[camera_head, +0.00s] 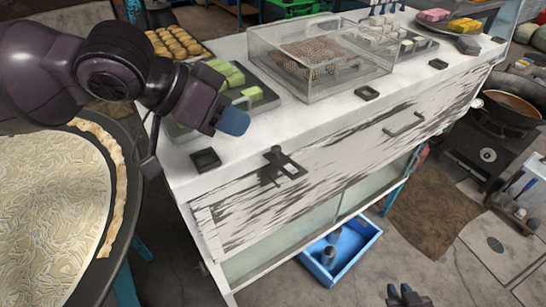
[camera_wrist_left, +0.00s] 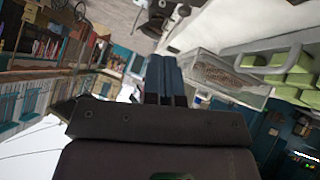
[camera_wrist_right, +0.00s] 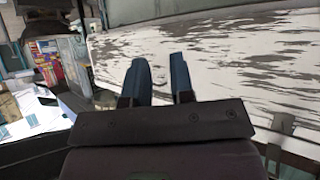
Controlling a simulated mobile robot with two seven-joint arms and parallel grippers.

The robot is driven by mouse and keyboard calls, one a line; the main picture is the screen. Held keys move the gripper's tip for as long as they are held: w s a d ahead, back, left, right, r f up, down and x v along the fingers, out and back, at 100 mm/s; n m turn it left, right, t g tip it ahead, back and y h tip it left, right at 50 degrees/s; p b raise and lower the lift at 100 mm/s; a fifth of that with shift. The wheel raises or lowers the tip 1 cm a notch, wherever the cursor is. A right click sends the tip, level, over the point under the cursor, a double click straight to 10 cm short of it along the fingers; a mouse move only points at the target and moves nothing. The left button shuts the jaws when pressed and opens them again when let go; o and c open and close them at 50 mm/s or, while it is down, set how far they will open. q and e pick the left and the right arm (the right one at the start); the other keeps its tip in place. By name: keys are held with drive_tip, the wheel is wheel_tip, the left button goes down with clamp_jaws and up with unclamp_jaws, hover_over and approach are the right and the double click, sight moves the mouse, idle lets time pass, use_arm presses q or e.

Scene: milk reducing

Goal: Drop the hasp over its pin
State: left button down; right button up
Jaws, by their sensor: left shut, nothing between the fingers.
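The dark metal hasp (camera_head: 285,163) is at the top front edge of the worn white cabinet (camera_head: 340,150), left of its middle, with its slotted end sticking out from the front. I cannot make out the pin separately from the hasp. My left gripper (camera_head: 232,121) is shut and empty, above the cabinet top, to the left of and behind the hasp, apart from it. Its blue fingers are together in the left wrist view (camera_wrist_left: 165,80). My right gripper (camera_head: 405,294) is low in front of the cabinet, far from the hasp. Its fingers stand apart and empty in the right wrist view (camera_wrist_right: 160,80).
A grey handle (camera_head: 404,125) is on the cabinet front. A clear box (camera_head: 318,62), green blocks on a tray and small dark square holders (camera_head: 205,160) stand on top. A large round pan (camera_head: 50,210) is at left. A blue bin (camera_head: 341,250) sits below.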

use_arm(q)
hover_over(274, 159)
drive_tip(key=s, duration=0.3)
wheel_tip(274, 159, down, 5)
wheel_tip(274, 159, down, 4)
drive_tip(key=shift+s+r, duration=0.1)
drive_tip(key=shift+r, duration=0.1)
drive_tip(key=shift+f, duration=0.2)
use_arm(e)
drive_tip(key=shift+f, duration=0.3)
drive_tip(key=shift+w+r, duration=0.1)
